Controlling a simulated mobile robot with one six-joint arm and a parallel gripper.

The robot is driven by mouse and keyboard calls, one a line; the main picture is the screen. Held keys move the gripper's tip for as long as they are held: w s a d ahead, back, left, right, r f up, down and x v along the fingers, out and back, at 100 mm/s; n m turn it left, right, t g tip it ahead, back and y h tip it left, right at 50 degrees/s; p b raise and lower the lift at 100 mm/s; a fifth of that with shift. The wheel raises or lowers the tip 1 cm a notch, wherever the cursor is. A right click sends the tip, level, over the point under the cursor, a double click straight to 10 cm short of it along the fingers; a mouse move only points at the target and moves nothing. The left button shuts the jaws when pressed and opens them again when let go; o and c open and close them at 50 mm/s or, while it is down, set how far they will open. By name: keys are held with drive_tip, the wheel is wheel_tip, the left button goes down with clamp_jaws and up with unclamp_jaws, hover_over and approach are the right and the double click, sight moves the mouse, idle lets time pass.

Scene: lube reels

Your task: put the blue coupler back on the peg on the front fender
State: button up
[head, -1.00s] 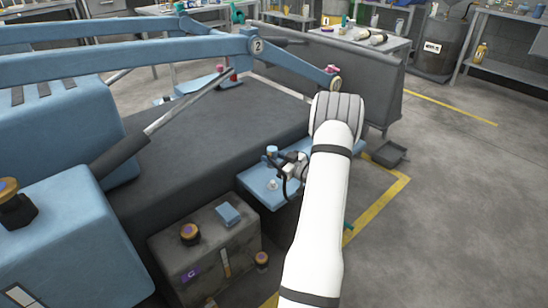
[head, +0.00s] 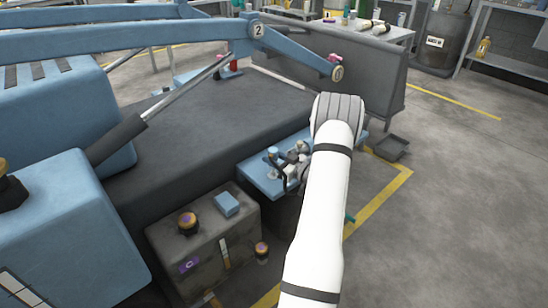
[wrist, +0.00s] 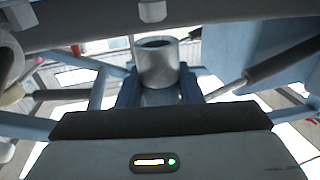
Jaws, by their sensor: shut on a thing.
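The blue coupler (head: 272,153) shows as a small light blue cylinder at the tip of my gripper (head: 279,168), over the front fender (head: 254,177). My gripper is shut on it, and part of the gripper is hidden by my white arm. In the wrist view a hollow, grey-looking cylinder (wrist: 157,64), seemingly the coupler, stands upright just beyond the gripper body. The peg is hard to make out below the coupler in the head view. I cannot tell whether they touch.
A grey box (head: 203,238) with dark knobs and a blue block (head: 227,204) stands in front of the fender. The blue loader arm (head: 150,52) marked 2 spans the upper left. A grey tray (head: 392,148) lies on the floor at right. Open floor lies further right.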

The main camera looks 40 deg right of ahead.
sight(274, 170)
drive_tip(key=shift+f+b, duration=1.2)
drive_tip(key=shift+f, duration=0.7)
drive_tip(key=o, duration=1.2)
drive_tip(key=shift+o, duration=0.2)
drive_tip(key=p+v, duration=0.1)
drive_tip(key=v, duration=0.5)
drive_tip(key=shift+s+d+r+p, duration=0.15)
drive_tip(key=shift+s+p, duration=0.1)
drive_tip(key=shift+p, duration=0.05)
drive_tip(key=shift+s+d, duration=0.1)
drive_tip(key=shift+s, duration=0.5)
drive_tip(key=shift+s, duration=0.1)
